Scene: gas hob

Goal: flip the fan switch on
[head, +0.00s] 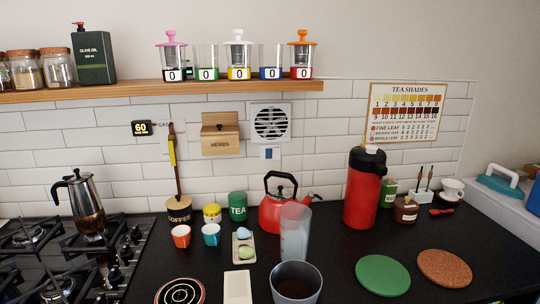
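The fan switch (270,153) is a small white plate with a blue part, on the white tiled wall. It sits directly below the square white extractor fan (270,123), whose round grille has dark gaps. The switch is too small to tell its position, and I cannot tell whether the fan turns. The switch face is unobstructed in the head view. My gripper does not show in this view.
Below the switch, a red kettle (281,208) stands on the black counter. In front are a tall clear cylinder (294,236) and a grey vessel (296,290). A red flask (364,195) stands right. A wooden herbs box (220,137) hangs left; a shelf (205,88) runs above.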

